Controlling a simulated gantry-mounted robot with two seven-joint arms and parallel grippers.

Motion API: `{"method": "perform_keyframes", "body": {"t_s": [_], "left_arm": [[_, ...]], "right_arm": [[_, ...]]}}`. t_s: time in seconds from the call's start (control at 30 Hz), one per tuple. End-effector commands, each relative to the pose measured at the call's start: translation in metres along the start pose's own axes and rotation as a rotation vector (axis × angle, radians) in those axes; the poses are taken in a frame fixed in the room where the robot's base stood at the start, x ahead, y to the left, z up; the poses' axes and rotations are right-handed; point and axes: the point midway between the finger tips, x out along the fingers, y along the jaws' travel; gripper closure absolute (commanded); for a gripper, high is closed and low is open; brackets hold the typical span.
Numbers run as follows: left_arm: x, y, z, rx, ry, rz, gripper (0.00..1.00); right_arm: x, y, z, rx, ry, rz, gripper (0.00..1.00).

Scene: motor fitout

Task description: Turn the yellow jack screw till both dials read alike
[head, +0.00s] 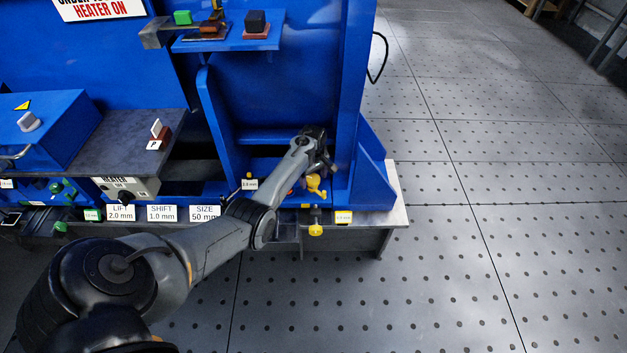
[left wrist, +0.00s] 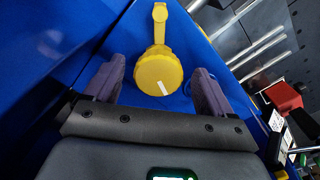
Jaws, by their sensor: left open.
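A yellow knob with an arm sticking out (head: 316,186) sits low on the blue frame. In the left wrist view the yellow knob (left wrist: 158,72) is round, with a white mark on its face. My left gripper (head: 322,162) is open just above it in the head view; the fingers stand on either side of the knob in the left wrist view, with gaps. A second yellow knob (head: 315,230) hangs at the bench's front edge. Two small readouts, a white one (head: 249,184) and a yellow-edged one (head: 343,217), are too small to read surely. My right gripper is out of view.
Labels LIFT (head: 120,213), SHIFT (head: 161,213) and SIZE (head: 204,212) line the front edge. A heater box (head: 128,189) stands left. Blue uprights and a slanted brace (head: 372,165) flank the gripper. Open floor lies to the right.

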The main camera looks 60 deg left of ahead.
Motion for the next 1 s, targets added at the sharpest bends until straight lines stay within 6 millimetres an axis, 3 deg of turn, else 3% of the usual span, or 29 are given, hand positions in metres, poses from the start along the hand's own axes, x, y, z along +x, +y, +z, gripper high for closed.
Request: {"method": "perform_keyframes", "body": {"t_s": [0.27, 0.63, 1.0], "left_arm": [[0.001, 0.0, 0.0, 0.0, 0.001, 0.001, 0.16], [0.001, 0.0, 0.0, 0.001, 0.0, 0.0, 0.71], [0.001, -0.001, 0.0, 0.14, 0.001, -0.002, 0.72]], "right_arm": [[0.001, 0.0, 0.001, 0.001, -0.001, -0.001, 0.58], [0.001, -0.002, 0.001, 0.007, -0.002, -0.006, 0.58], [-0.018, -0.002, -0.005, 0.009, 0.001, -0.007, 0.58]]}}
